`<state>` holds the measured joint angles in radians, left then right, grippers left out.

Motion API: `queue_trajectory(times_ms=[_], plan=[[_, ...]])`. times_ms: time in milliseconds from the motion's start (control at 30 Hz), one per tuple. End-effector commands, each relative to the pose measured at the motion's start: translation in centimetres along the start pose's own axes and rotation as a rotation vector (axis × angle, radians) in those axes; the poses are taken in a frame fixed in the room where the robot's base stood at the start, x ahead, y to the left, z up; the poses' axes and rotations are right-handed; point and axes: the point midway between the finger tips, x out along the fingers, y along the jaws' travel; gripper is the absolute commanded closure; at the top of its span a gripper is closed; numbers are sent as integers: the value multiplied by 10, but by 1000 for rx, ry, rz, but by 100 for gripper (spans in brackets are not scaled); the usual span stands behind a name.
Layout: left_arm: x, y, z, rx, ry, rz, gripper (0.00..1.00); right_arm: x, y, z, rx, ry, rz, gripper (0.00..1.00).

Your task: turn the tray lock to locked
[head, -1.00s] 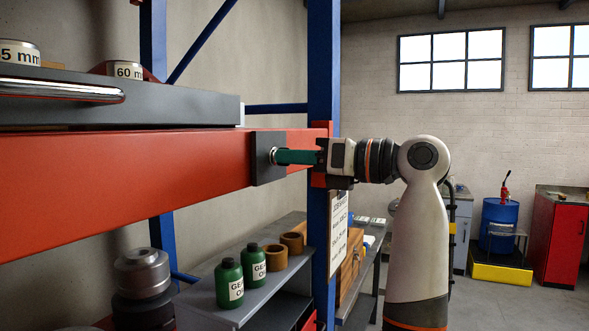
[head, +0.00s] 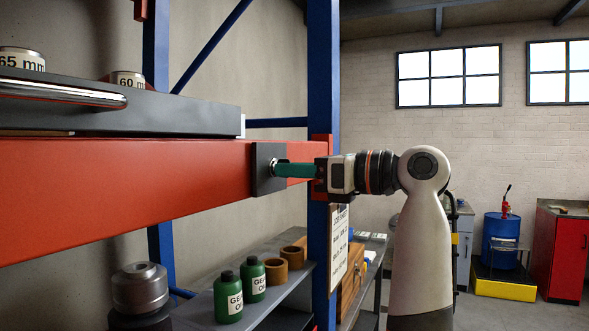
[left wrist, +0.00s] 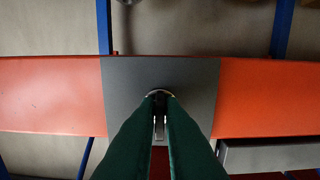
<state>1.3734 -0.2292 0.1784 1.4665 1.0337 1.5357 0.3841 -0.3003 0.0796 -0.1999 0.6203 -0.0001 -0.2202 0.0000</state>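The tray lock is on a dark square plate (head: 267,182) on the red shelf beam; the plate also shows in the left wrist view (left wrist: 122,88). My left gripper (head: 278,169) reaches it from the right, level, with its green fingers at the lock. In the left wrist view the two fingertips (left wrist: 160,98) are close together on the lock's small metal handle, which shows between them. The fingers hide most of the handle, so I cannot read its setting. The dark grey tray (head: 180,112) with a chrome handle sits above the beam. My right gripper is out of view.
Round weights labelled 65 mm (head: 22,60) and 60 mm (head: 129,79) stand on the tray. Below the beam, a shelf (head: 205,318) carries green oil bottles (head: 228,298) and brown rings (head: 275,271). A blue rack post (head: 323,70) stands just behind the gripper.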

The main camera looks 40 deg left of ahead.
Motion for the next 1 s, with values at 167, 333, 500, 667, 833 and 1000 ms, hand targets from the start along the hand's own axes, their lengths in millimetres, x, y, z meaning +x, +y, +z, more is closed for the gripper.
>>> queue_trajectory(times_ms=[167, 333, 500, 667, 833, 1000], plan=[[0, 0, 0, 1, 2, 0, 73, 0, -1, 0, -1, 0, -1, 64], [0, 0, -1, 1, 4, 1, 73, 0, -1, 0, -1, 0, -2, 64], [-10, 1, 0, 1, 5, 4, 73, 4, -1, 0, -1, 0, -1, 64], [-38, 1, 1, 3, 5, 5, 73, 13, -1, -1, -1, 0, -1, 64], [-76, 0, 1, 1, 6, 5, 73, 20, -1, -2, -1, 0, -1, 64], [-105, 0, 0, 1, 5, 3, 73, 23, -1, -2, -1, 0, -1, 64]])
